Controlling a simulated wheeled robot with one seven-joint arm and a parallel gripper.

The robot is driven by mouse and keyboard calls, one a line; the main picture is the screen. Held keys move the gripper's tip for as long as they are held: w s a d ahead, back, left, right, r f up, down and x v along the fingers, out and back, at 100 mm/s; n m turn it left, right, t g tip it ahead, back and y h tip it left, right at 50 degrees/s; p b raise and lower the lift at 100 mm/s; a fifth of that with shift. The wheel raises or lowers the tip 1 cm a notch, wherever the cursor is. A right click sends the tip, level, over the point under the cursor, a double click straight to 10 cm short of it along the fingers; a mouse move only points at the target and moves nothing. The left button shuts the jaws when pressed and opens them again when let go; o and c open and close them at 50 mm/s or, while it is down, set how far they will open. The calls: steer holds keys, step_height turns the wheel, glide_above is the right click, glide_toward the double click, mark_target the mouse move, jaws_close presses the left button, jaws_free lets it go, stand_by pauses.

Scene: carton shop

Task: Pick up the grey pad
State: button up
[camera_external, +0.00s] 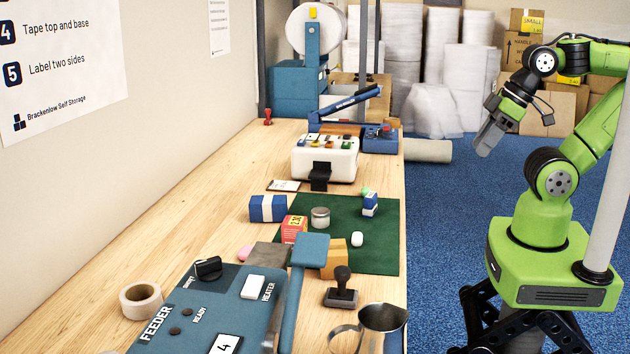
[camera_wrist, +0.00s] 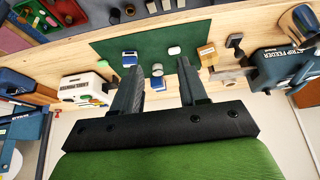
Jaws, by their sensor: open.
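The grey pad (camera_external: 267,256) is a flat, brownish-grey piece on the bench in the external view. It lies beside the green mat's near left corner, behind the blue feeder and below the red box. In the wrist view a greyish flat patch that seems to be the pad (camera_wrist: 228,74) shows right of the right finger, near the feeder. My gripper (camera_external: 487,140) is raised over the blue floor, right of the bench and well away from the pad. In the wrist view my gripper (camera_wrist: 158,85) has its two fingers apart with nothing held between them.
The green mat (camera_external: 378,262) holds a jar (camera_external: 320,218), a white oval piece (camera_external: 357,239) and small boxes. The blue feeder (camera_external: 212,300), its upright lever (camera_external: 309,252) and a dark stamp (camera_external: 341,290) stand close to the pad. A metal jug (camera_external: 382,325) is at the front.

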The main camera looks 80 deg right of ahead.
steer(key=o, duration=0.4)
steer(key=n+y+b, duration=0.6)
steer(key=n+y, duration=0.7)
glide_toward(342, 269)
steer(key=shift+g+h, duration=0.3)
steer(key=x, duration=1)
steer(key=shift+w+a+f, duration=0.1)
steer(key=shift+w+f, duration=0.05)
steer(key=shift+f, duration=0.1)
steer(key=shift+r, duration=0.1)
steer(key=shift+c, duration=0.2)
